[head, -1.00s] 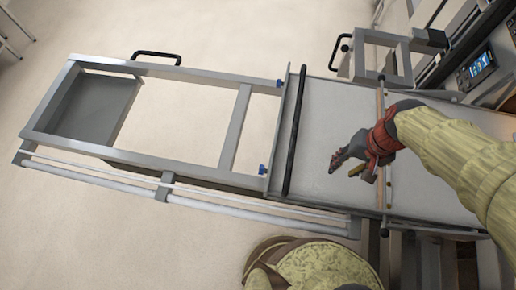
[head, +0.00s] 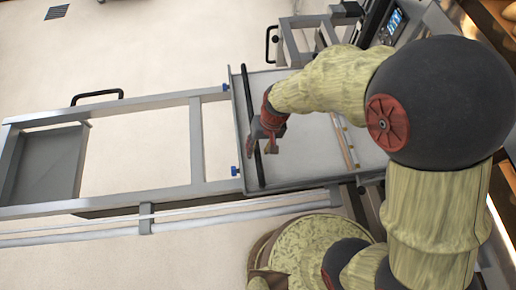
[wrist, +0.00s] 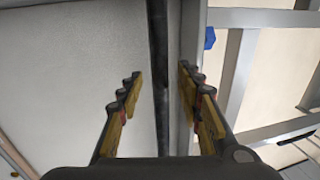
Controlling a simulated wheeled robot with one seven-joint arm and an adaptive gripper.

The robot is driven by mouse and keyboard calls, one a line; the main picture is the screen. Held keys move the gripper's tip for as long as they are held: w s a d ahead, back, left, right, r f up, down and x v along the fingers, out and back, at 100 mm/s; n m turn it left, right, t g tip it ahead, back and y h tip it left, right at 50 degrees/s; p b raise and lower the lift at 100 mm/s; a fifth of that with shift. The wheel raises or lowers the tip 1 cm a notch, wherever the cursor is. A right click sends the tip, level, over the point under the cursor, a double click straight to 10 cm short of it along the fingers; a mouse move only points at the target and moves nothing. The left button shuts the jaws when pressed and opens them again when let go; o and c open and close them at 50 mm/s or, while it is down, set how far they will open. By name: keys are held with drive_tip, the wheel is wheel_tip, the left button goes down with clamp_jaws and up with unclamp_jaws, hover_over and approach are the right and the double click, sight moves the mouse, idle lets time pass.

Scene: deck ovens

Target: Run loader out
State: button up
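The loader (head: 300,150) is a flat pale-grey bed with a black crossbar (head: 247,98) along its left end. An open metal frame (head: 197,150) extends left from that end. My gripper (head: 262,143) is at the crossbar, pointing down. In the wrist view the crossbar (wrist: 159,45) runs between the two spread fingers of my gripper (wrist: 160,88). The fingers are open, with a gap on each side of the bar. The bar's lower part is hidden behind my gripper's body in that view.
A grey panel (head: 48,165) fills the frame's left end, and a black handle (head: 97,95) stands on its far side. A lit control screen (head: 394,22) is at upper right.

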drive_tip(key=shift+f, duration=0.3)
drive_tip(key=shift+c, duration=0.3)
clamp_jaws()
idle(0.6)
